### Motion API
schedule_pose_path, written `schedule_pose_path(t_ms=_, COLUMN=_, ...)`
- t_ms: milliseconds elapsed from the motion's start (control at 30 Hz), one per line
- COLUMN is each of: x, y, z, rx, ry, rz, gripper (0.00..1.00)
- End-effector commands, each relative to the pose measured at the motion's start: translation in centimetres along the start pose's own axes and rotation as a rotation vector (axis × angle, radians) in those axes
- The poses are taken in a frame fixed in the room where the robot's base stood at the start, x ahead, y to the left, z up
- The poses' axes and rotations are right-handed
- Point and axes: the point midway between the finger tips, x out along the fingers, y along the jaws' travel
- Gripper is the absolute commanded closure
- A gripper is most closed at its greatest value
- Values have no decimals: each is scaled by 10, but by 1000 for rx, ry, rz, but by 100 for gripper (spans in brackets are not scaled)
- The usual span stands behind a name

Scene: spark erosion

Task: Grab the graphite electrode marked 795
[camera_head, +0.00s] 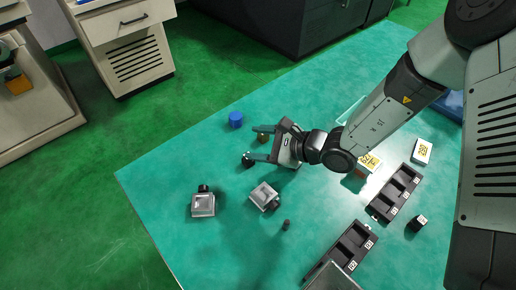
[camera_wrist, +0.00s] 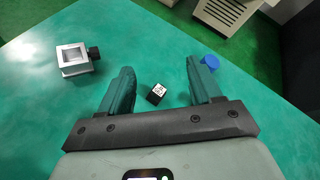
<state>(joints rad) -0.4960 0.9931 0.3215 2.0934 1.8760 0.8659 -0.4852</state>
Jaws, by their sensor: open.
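A small black block (camera_wrist: 156,94) with a white marked face lies on the green table, seen between and beyond my finger tips in the wrist view. Its marking is too small to read surely. In the head view, a dark block (camera_head: 247,160) lies close to the tip of my lower finger. My gripper (camera_head: 262,146) is open and empty above the table; its two fingers stand well apart in the wrist view (camera_wrist: 160,88). Another black block (camera_head: 417,224) with a white label sits far to the right, its number unclear.
Two silver square holders (camera_head: 203,205) (camera_head: 264,197) and a small dark cylinder (camera_head: 286,225) lie nearer the front. Black slotted trays (camera_head: 397,190) (camera_head: 340,250) and a labelled box (camera_head: 422,151) are to the right.

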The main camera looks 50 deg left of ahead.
Motion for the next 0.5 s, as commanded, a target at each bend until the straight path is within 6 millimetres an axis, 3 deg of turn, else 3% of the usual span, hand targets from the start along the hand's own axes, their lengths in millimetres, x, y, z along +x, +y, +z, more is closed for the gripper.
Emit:
schedule_pose_path(t_ms=33, x=14, y=12, z=-9, rx=53, ry=1, rz=-5, gripper=36)
schedule_pose_path(t_ms=200, x=47, y=39, z=-31, rx=183, ry=23, rz=-29, gripper=36)
schedule_pose_path(t_ms=300, x=29, y=40, z=-57, rx=361, ry=31, rz=-132, gripper=36)
schedule_pose_path(t_ms=500, x=11, y=42, z=-85, rx=574, ry=35, rz=-266, gripper=36)
